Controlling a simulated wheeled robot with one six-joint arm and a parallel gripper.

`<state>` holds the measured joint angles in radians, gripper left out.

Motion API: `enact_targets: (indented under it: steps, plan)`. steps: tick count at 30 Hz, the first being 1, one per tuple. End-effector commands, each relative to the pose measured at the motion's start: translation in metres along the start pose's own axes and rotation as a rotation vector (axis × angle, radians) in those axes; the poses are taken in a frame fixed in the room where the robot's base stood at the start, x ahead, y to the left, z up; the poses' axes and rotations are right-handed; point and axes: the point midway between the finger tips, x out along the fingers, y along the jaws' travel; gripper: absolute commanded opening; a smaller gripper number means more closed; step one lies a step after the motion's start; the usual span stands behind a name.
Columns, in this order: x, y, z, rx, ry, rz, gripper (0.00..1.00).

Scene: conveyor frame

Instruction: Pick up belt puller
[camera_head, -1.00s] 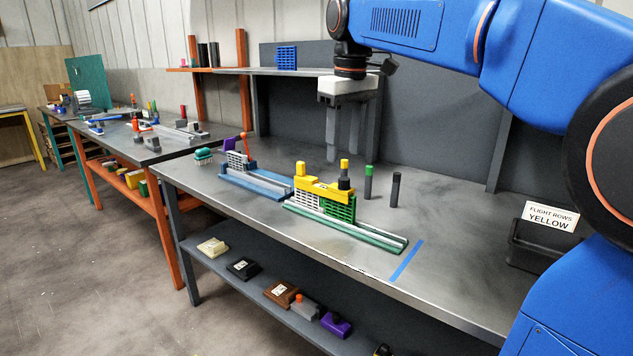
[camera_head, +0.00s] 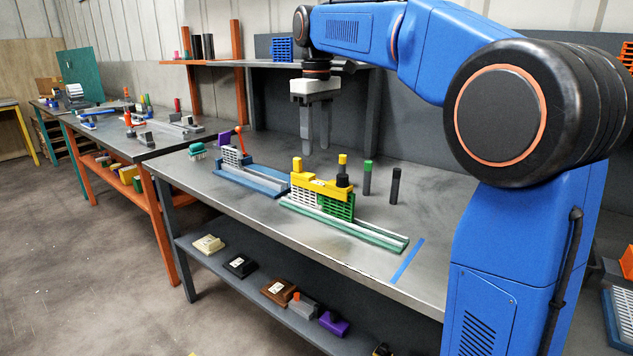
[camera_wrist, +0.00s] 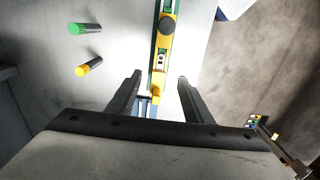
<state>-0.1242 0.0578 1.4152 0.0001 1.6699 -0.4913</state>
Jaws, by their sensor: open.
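A yellow tool with a black knob (camera_head: 318,186), which looks like the belt puller, sits across the white and green gratings of a conveyor frame with a green rail (camera_head: 360,234) on the grey bench. In the wrist view the yellow tool (camera_wrist: 161,62) runs lengthwise between my fingers as seen from above, with its black knob farther out. My gripper (camera_head: 314,143) points down above the bench, apart from the tool. Its fingers are open and empty, as the wrist view also shows (camera_wrist: 160,77).
A black peg with a yellow top (camera_head: 342,168), a green-topped peg (camera_head: 367,178) and a dark peg (camera_head: 395,187) stand behind the frame. A blue-railed frame (camera_head: 258,184) lies to the left. Blue tape (camera_head: 407,262) marks the bench at right.

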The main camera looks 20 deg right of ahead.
Motion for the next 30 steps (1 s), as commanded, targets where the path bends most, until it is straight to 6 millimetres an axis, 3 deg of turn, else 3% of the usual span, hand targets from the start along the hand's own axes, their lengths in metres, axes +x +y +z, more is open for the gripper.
enact_targets:
  steps: [7, 16, 24, 30]
  plan:
    - [0.038, 0.0, 0.0, 0.0, 0.0, 0.0, 0.46]
    - [0.058, 0.0, 0.0, 0.0, 0.0, 0.0, 0.46]
    - [0.093, -0.001, 0.0, 0.0, -0.001, 0.0, 0.46]
    - [0.101, -0.001, 0.0, 0.0, 0.001, 0.001, 0.46]
